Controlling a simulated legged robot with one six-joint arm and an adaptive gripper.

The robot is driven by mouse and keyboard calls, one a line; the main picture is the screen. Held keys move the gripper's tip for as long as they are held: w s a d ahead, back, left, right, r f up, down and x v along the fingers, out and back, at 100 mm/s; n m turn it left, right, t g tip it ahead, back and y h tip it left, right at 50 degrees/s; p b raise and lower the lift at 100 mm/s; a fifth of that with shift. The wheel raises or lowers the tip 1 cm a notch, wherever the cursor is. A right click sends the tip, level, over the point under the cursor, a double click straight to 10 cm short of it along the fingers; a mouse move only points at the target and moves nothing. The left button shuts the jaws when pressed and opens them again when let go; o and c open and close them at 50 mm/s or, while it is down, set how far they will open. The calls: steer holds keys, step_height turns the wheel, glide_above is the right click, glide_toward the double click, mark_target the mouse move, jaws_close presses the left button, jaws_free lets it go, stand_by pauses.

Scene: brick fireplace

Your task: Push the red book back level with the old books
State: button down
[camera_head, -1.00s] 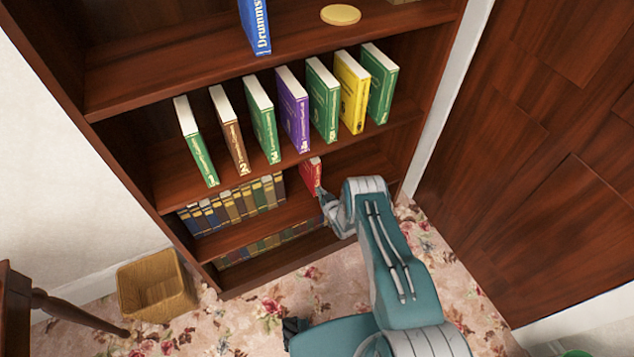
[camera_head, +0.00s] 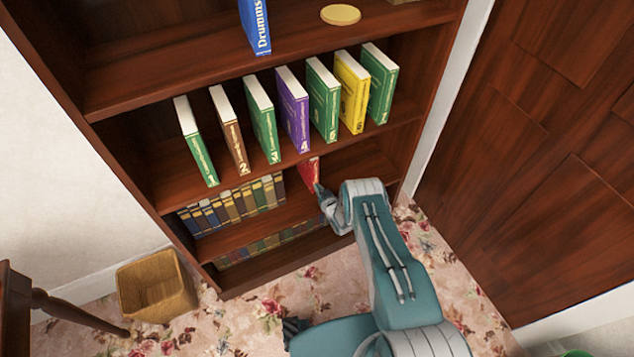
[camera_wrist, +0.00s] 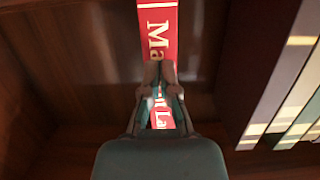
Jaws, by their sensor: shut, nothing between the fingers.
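The red book (camera_head: 308,172) stands upright on the shelf below the numbered books, to the right of the row of old books (camera_head: 232,203). In the wrist view the red book's spine (camera_wrist: 158,30) with pale lettering faces me, and the old books (camera_wrist: 280,80) stand at the right, with a gap between. My gripper (camera_wrist: 160,72) is shut and empty, its fingertips in front of the spine and overlapping it; I cannot tell for sure whether they touch. In the head view my gripper (camera_head: 320,188) reaches the book's lower front and hides part of it.
Several numbered books (camera_head: 293,110) stand on the shelf above. A blue book (camera_head: 255,27) and a round yellow disc (camera_head: 340,15) are on the upper shelf. Shelf room to the right of the red book looks empty.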

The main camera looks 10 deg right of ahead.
steer(key=f+v, duration=0.2)
steer(key=v, duration=0.7)
steer(key=shift+s+d, duration=0.2)
steer(key=shift+s, duration=0.35)
stand_by(0.6)
